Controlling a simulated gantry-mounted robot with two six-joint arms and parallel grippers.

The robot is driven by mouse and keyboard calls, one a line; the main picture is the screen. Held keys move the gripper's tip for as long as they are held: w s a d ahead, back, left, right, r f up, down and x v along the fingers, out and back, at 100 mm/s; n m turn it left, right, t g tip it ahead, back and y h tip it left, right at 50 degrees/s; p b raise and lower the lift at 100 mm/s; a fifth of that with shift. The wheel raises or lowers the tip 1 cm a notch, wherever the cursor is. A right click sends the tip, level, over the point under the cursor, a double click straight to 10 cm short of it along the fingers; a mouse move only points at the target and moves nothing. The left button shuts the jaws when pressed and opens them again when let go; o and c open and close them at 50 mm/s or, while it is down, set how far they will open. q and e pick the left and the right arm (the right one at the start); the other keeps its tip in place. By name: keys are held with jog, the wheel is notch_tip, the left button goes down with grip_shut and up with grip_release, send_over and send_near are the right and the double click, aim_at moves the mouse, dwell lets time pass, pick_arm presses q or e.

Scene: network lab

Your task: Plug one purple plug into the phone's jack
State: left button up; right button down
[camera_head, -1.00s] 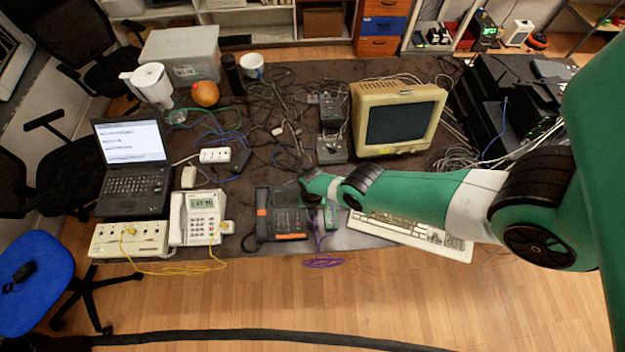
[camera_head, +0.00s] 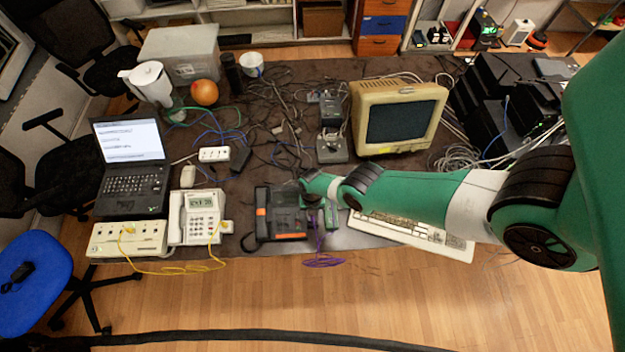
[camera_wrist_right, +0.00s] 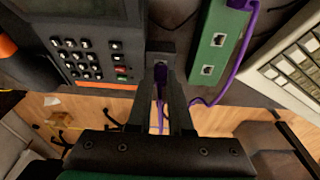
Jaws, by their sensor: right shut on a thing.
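The dark phone (camera_head: 285,222) with an orange-ended handset lies near the table's front edge. Its keypad side also shows in the wrist view (camera_wrist_right: 90,55). A small dark jack block (camera_wrist_right: 161,47) sits at its right side. My right gripper (camera_wrist_right: 161,85) is shut on a purple plug (camera_wrist_right: 160,73), with the plug's tip at the jack block's near face. I cannot tell whether the plug is inside the opening. In the head view my right gripper (camera_head: 315,203) is just right of the phone. My left gripper is not in view.
A green box (camera_wrist_right: 214,45) with several ports stands close on the right, with a second purple cord (camera_wrist_right: 238,65) at it. A keyboard (camera_head: 415,235) lies further right. A white phone (camera_head: 197,218) with a yellow cable stands to the left. Purple cable (camera_head: 323,261) hangs over the front edge.

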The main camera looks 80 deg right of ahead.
jog(key=shift+f+b, duration=0.3)
jog(key=shift+f, duration=0.05)
dwell(0.6)
jog(key=c, duration=0.8)
grip_release()
jog(key=shift+o, duration=0.2)
jog(key=shift+r, duration=0.1)
notch_tip(320, 180, up, 11)
jog(key=d+p, duration=0.1)
jog(key=p, duration=0.9)
jog(key=shift+w+d+r, duration=0.15)
jog(key=shift+w+d, duration=0.1)
jog(key=shift+d, duration=0.05)
